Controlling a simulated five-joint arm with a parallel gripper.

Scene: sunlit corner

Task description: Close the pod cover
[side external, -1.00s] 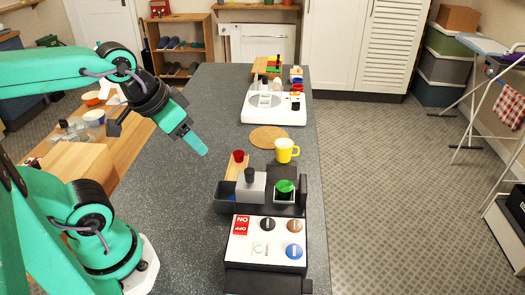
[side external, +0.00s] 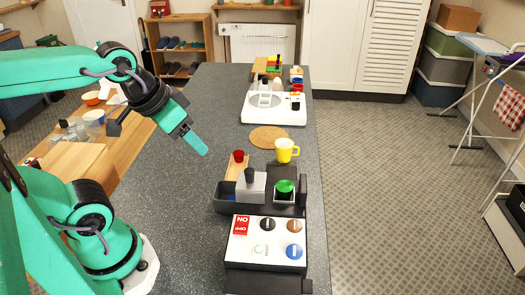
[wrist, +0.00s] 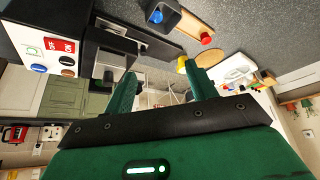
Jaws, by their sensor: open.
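The machine with a white button panel (side external: 267,240) stands at the near end of the counter. Behind the panel are a grey block with a black knob (side external: 250,187), a round green piece (side external: 284,187) and dark upright parts (side external: 302,190). I cannot tell for sure which part is the pod cover or how it stands. The machine also shows at the upper left of the wrist view (wrist: 58,45). My gripper (side external: 204,149) hangs over the counter, left of and beyond the machine, touching nothing. Its fingers in the wrist view (wrist: 160,70) are apart and empty.
A yellow mug (side external: 286,150) and a round cork mat (side external: 269,137) lie beyond the machine. A wooden strip with a red knob (side external: 238,157) sits beside it. A white appliance (side external: 273,107) stands farther back. The counter's left side is clear.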

